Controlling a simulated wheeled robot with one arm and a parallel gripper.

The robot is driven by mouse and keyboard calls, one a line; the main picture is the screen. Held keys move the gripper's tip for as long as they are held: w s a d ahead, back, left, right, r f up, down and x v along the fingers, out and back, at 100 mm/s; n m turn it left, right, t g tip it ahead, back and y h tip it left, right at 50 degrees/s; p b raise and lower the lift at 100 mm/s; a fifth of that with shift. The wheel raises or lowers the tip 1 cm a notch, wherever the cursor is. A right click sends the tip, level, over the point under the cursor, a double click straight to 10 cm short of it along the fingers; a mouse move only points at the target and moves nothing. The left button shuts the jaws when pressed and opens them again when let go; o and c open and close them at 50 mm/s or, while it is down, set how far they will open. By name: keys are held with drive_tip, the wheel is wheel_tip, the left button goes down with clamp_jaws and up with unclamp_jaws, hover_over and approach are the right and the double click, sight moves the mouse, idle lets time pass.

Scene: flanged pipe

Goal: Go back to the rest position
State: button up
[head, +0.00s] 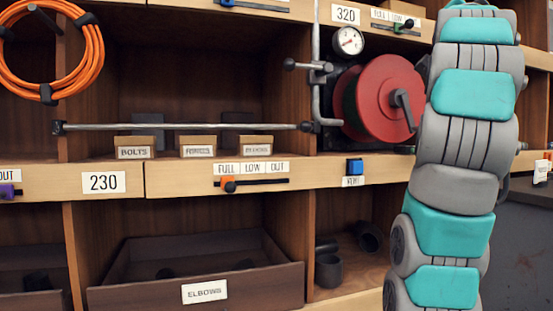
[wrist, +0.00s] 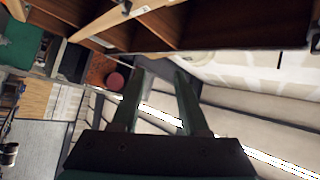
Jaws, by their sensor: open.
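My gripper (wrist: 160,75) shows in the wrist view with its two fingers apart and nothing between them. The wrist view is strongly tilted, and the fingers point toward a pale wall and shelving, touching nothing that I can see. In the head view my arm rises along the right side, and its gripper end is out of frame.
A shelf unit (head: 110,178) fills the head view. A red disc with a dark handle (head: 378,92) sits beside my arm, with a gauge (head: 348,41) and a horizontal metal rod (head: 190,126) to its left. An elbows bin (head: 150,297) stands below.

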drive_tip(key=w+a+f+n+g+y, duration=0.4)
drive_tip(key=w+f+n+y, duration=0.3)
drive_tip(key=w+f, duration=0.5)
drive_tip(key=s+a+f+n+g+y+p, duration=0.1)
drive_tip(key=a+f+n+g+y, duration=0.2)
drive_tip(key=f, duration=0.7)
drive_tip(key=s+a+f+n+g+y, duration=0.1)
drive_tip(key=a+f+n+g, duration=0.2)
drive_tip(key=f, duration=0.8)
drive_tip(key=s+a+f+n+g, duration=0.1)
drive_tip(key=s+a+f+g, duration=0.2)
drive_tip(key=s+f, duration=0.6)
drive_tip(key=s+a+f+n+g, duration=0.1)
drive_tip(key=s+a+f+g, duration=0.35)
drive_tip(key=f, duration=0.75)
drive_tip(key=s+f+g, duration=0.1)
drive_tip(key=s+f, duration=0.5)
drive_tip(key=s, duration=0.3)
drive_tip(key=s+a+f+n+g+y+p, duration=0.1)
drive_tip(key=s+f+g, duration=0.1)
drive_tip(key=s+f, duration=0.4)
drive_tip(key=s+f+n+g, duration=0.1)
drive_tip(key=s+f, duration=0.5)
drive_tip(key=s, duration=0.8)
drive_tip(key=shift+a+f+y, duration=0.25)
drive_tip(key=shift+a+y, duration=0.05)
drive_tip(key=shift+a, duration=0.05)
